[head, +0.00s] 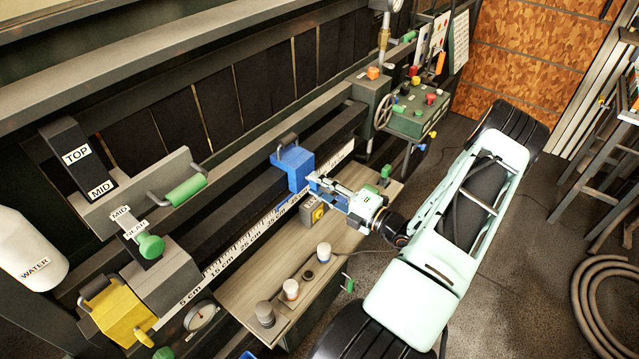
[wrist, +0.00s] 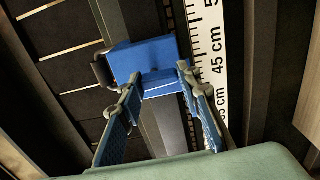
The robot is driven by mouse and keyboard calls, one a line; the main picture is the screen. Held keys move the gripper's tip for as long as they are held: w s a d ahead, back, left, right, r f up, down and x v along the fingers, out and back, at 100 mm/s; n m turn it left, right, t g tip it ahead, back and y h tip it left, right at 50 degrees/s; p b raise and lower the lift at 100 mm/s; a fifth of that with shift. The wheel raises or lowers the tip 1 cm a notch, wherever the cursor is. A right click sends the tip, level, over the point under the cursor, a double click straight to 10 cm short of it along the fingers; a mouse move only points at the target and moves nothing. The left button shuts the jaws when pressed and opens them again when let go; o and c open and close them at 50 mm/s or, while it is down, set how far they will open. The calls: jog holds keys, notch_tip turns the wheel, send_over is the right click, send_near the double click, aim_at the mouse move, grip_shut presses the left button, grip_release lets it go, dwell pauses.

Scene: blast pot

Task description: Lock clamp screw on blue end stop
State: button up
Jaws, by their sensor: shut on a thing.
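The blue end stop (head: 292,168) sits on the dark rail beside the centimetre scale, with a dark loop handle on its far side. In the wrist view the blue end stop (wrist: 142,58) is ahead of my fingers. My gripper (head: 314,183) is at its near side. In the wrist view my gripper (wrist: 160,83) has its two fingers spread around a blue part at the stop's near face, which appears to be the clamp screw (wrist: 159,86). The screw's shape and how far it is turned cannot be told.
The scale strip (head: 245,243) runs along the rail. A yellow stop (head: 117,312) stands at the lower left. A wooden shelf (head: 245,300) with several knobs and a small grey box (head: 313,212) lies below my gripper. A control panel (head: 420,115) stands beyond.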

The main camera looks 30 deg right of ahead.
jog(key=shift+m, duration=0.3)
jog(key=o, duration=1.2)
jog(key=shift+c, duration=0.2)
jog(key=shift+s, duration=0.15)
jog(key=v, duration=1.2)
